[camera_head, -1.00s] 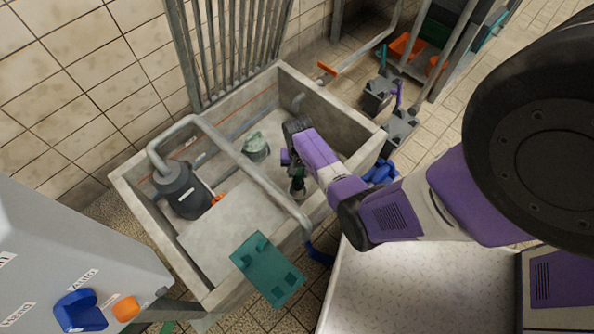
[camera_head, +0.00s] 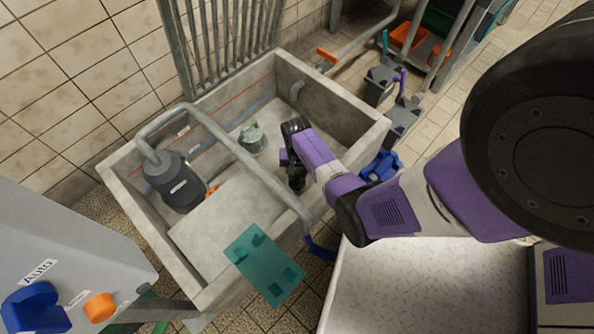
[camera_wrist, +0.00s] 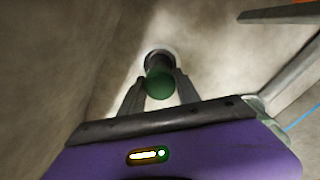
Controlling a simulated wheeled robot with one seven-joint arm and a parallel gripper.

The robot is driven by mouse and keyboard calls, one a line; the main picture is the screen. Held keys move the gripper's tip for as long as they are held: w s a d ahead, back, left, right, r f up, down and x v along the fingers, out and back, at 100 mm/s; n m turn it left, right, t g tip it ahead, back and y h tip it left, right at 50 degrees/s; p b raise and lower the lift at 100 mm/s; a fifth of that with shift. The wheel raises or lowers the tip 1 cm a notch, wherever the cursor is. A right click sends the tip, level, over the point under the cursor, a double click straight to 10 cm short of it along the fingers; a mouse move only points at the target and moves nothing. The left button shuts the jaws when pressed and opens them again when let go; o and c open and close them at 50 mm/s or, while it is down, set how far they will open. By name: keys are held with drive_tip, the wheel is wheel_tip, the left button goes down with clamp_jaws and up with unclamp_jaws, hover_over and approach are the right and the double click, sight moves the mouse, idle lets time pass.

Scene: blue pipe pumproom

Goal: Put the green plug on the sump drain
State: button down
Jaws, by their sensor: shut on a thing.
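My gripper (camera_wrist: 158,97) is shut on the green plug (camera_wrist: 159,86), whose rounded green end shows between the two fingers in the wrist view. Just beyond the plug is a dark round opening with a grey rim, which looks like the sump drain (camera_wrist: 158,56). The plug overlaps it in the picture, and I cannot tell whether they touch. In the head view my gripper (camera_head: 296,181) reaches down into the concrete sump (camera_head: 116,166), near its right wall. The plug is dark and hard to make out there, and the drain is hidden.
A dark pump (camera_head: 180,187) stands in the sump's left part. Its grey pipe (camera_head: 238,150) crosses above the sump. A pale green lump (camera_head: 252,139) lies left of my gripper. A teal plate (camera_head: 265,264) is at the near wall. A control box (camera_head: 75,235) stands at left.

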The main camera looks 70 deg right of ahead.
drive_tip(key=c, duration=0.8)
unclamp_jaws()
drive_tip(key=shift+r+p, duration=2.3)
drive_tip(key=shift+r, duration=1.6)
